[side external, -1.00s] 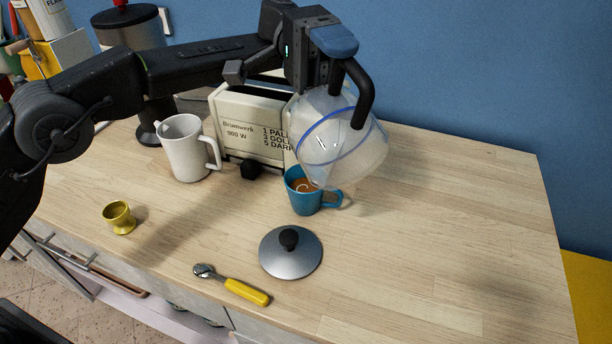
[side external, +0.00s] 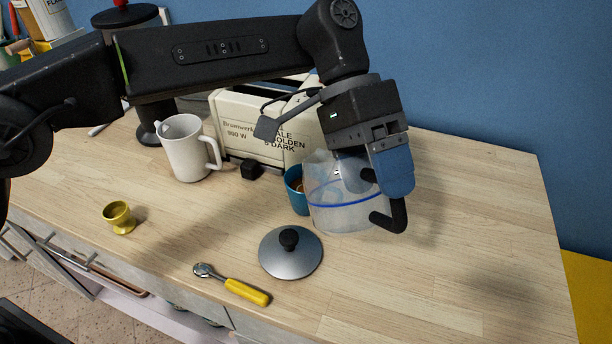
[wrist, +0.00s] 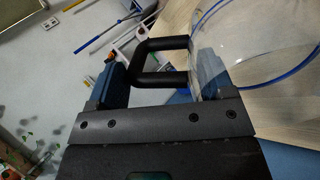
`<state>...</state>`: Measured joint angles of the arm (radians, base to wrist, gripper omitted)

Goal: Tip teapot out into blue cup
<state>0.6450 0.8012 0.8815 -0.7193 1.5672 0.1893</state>
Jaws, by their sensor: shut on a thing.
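The teapot (side external: 335,205) is a clear glass pot with a blue band and a black handle. It is upright and low, at or just above the worktop; I cannot tell if it touches. It looks empty. My gripper (side external: 392,178) is shut on its black handle, which also shows between the fingers in the wrist view, beside the glass teapot (wrist: 255,40). The blue cup (side external: 296,192) stands upright on the worktop behind and left of the teapot, which hides its right side and handle. A little brown content shows in the cup.
A cream toaster (side external: 262,125) stands behind the cup, with a white jug (side external: 188,150) left of it. The right side of the worktop (side external: 480,240) is clear.

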